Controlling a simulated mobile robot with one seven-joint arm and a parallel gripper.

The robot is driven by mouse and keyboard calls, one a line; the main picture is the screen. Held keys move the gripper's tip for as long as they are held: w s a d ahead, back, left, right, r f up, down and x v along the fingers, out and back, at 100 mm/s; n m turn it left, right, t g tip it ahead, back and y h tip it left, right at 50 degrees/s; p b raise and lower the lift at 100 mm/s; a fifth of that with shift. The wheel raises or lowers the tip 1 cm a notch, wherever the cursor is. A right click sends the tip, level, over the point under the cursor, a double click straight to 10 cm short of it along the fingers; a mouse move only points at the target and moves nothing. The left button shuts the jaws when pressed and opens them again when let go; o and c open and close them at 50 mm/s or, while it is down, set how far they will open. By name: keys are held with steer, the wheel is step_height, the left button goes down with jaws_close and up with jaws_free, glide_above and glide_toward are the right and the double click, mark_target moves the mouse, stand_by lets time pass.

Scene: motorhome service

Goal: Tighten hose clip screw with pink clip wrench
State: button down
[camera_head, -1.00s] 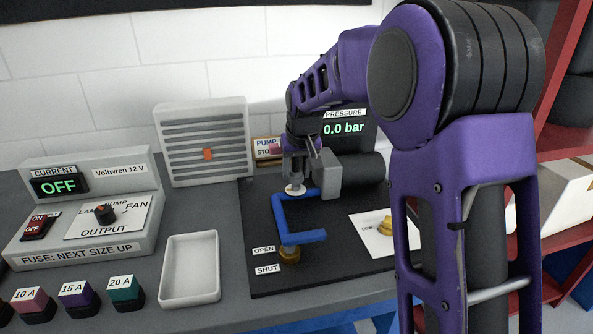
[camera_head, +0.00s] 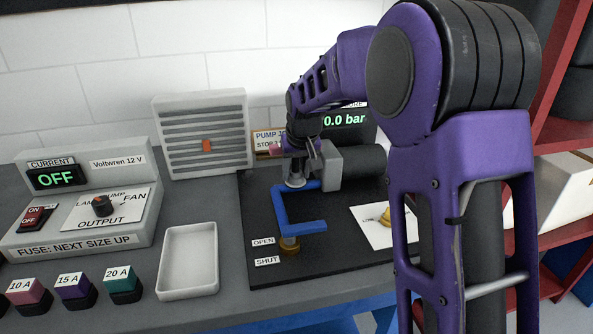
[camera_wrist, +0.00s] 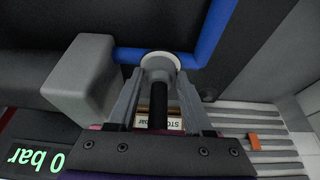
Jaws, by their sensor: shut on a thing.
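My gripper (camera_head: 296,180) points down at the back end of the blue hose (camera_head: 306,228) and is shut. In the wrist view its fingers (camera_wrist: 160,78) close around a dark shaft (camera_wrist: 158,105). A pink part (camera_head: 276,148), likely the handle of the clip wrench, sticks out left of the gripper in the head view. A pale round disc (camera_wrist: 163,58) sits at the fingertips, by the hose end. The clip screw cannot be made out; the fingers cover that spot. Whether the wrench touches it I cannot tell.
A grey block (camera_head: 326,167) stands close right of the gripper. The pressure display (camera_head: 348,118) reads 0.0 bar. A brass fitting (camera_head: 290,246) is at the hose's front end, by OPEN and SHUT labels. A yellow knob (camera_head: 386,217) and white tray (camera_head: 188,289) are nearby.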

steer(key=m, duration=0.1)
steer(key=m+h, duration=0.1)
steer(key=m, duration=0.1)
steer(key=shift+a, duration=0.25)
steer(key=shift+m+h, duration=0.6)
steer(key=shift+m, duration=0.4)
steer(key=shift+a+r+m+h, duration=0.15)
steer(key=shift+m+h, duration=0.15)
steer(key=shift+m, duration=0.6)
steer(key=shift+w+m+g+h+p, duration=0.1)
steer(key=shift+m+g+h+p, duration=0.25)
steer(key=shift+m, duration=1.25)
